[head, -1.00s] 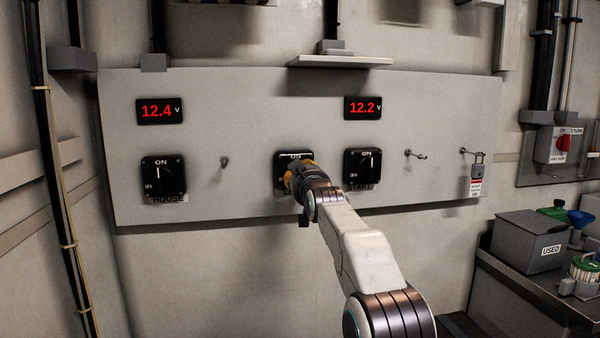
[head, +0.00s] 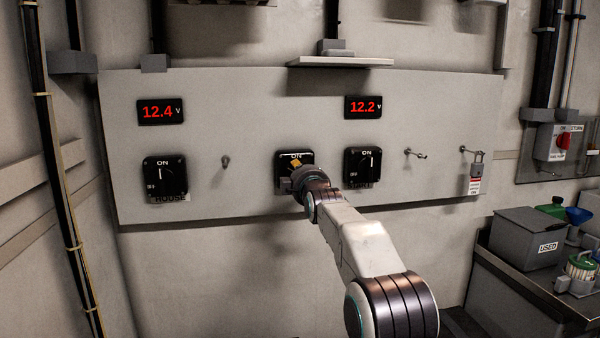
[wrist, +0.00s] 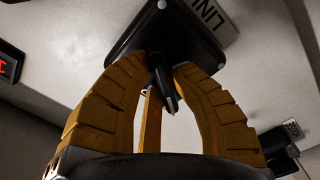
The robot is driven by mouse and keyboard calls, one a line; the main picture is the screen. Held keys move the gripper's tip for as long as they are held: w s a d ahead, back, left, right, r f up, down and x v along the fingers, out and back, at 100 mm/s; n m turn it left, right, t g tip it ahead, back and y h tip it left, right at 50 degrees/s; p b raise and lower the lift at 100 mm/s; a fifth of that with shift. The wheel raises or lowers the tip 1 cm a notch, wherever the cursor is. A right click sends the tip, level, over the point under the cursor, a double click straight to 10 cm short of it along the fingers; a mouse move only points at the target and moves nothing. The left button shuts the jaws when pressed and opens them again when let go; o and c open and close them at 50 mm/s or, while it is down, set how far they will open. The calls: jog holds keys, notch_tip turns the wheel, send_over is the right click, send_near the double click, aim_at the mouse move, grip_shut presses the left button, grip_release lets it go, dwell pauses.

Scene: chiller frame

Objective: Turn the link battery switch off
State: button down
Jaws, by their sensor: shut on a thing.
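The link battery switch is a black square plate with a knob, in the middle of the grey panel between two like switches. In the head view its plate (head: 284,157) shows an ON mark at the top, and my wrist hides most of the rest. In the wrist view the plate (wrist: 125,32) lies beside a label partly reading LINK, seen turned over. My gripper (head: 296,164) is at this switch. In the wrist view its yellow fingers (wrist: 160,76) close around the black knob (wrist: 164,88) from both sides. I cannot read the knob's setting.
The HOUSE switch (head: 164,178) is on the left and the START switch (head: 362,166) close on the right, both with marks upright. Red displays read 12.4 (head: 160,111) and 12.2 (head: 364,107).

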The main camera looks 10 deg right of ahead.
jog(key=n, duration=0.6)
jog(key=shift+a+r, duration=0.1)
jog(key=shift+a, duration=0.1)
jog(key=shift+n, duration=0.4)
jog(key=c, duration=1.1)
grip_release()
jog(key=s, duration=1.2)
